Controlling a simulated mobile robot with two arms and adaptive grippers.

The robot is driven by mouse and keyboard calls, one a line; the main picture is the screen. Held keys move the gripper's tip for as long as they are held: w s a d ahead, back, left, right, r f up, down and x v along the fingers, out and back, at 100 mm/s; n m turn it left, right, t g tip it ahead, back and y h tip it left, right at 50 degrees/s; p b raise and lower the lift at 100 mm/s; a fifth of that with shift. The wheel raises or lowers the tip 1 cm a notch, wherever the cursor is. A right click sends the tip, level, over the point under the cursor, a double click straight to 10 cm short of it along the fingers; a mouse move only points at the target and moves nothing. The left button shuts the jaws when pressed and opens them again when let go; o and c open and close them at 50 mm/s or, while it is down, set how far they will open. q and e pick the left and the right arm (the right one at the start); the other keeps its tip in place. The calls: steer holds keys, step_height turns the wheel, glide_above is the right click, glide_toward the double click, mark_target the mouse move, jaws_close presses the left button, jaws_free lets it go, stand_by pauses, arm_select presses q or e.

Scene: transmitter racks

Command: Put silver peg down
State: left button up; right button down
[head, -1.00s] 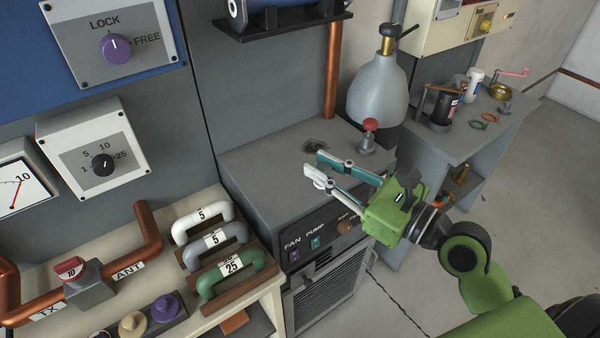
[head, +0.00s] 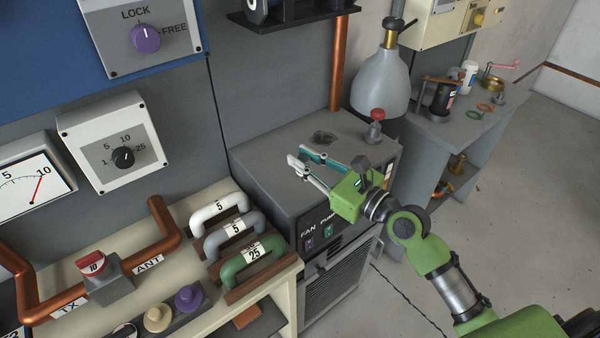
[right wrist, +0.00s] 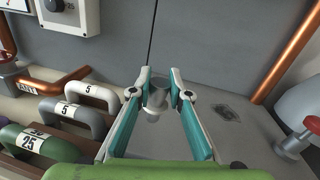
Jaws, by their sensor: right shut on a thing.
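My right gripper (head: 304,164) is above the front left part of the grey cabinet top (head: 262,155). In the right wrist view its two teal-lined fingers are shut on the silver peg (right wrist: 155,98), a short grey cylinder between the fingertips. The peg is hard to make out in the head view, and its clearance above the top is unclear. My left gripper is not in view.
White, grey and green (head: 249,259) handles stand on the bench at left. The cabinet top's left part is clear.

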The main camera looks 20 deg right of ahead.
steer(key=shift+w+a+f, duration=0.1)
steer(key=shift+w+f, duration=0.45)
steer(key=shift+f, duration=0.2)
steer(key=f, duration=0.1)
steer(key=f+b, duration=0.1)
steer(key=f, duration=0.1)
steer(key=shift+w+a+f+b, duration=0.1)
steer(key=shift+w+f+b, duration=0.05)
steer(key=shift+w+b, duration=0.2)
steer(key=shift+f, duration=0.35)
steer(key=shift+f, duration=0.2)
steer(key=c, duration=1.9)
jaws_free()
